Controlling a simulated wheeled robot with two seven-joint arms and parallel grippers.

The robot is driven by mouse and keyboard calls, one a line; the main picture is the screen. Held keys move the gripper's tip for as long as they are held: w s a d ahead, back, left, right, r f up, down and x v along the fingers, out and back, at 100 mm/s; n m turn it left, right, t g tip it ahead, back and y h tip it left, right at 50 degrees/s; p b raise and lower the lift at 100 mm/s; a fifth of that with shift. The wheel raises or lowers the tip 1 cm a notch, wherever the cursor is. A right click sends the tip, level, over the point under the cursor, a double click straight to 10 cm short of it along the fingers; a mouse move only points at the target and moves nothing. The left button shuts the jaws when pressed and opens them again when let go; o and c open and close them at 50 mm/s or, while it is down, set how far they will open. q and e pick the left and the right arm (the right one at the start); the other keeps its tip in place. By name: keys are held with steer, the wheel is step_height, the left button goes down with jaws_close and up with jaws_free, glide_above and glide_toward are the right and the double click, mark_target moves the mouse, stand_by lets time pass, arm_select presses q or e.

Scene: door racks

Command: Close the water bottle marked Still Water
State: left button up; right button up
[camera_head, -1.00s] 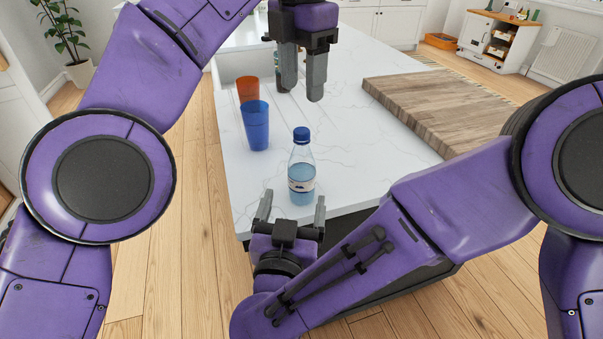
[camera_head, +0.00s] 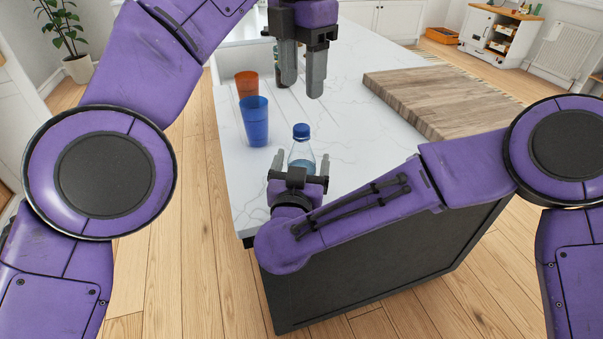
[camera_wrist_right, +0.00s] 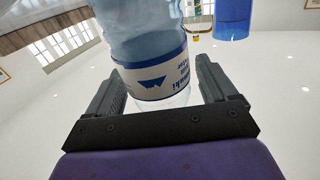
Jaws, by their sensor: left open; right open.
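The water bottle (camera_head: 301,153) stands upright on the white counter with a blue cap on top; whether the cap is seated cannot be told. In the right wrist view the bottle (camera_wrist_right: 150,50) shows a white and blue label, and its text is too partial to read as a name. My right gripper (camera_head: 301,162) is open, with its fingers on either side of the bottle's lower part. In the right wrist view the fingers (camera_wrist_right: 155,92) look apart from the bottle. My left gripper (camera_head: 301,90) is open and empty, above the counter behind the bottle.
A blue cup (camera_head: 255,122) and an orange cup (camera_head: 246,85) stand left of the bottle. A wooden board (camera_head: 440,98) lies at the right. Another bottle is partly hidden behind my left gripper. The counter (camera_head: 350,130) is clear between bottle and board.

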steer(key=shift+c, duration=0.3)
jaws_close()
arm_select(q)
steer(key=n, duration=0.3)
steer(key=shift+d+f+n, duration=0.1)
steer(key=shift+n, duration=0.3)
steer(key=n, duration=2.3)
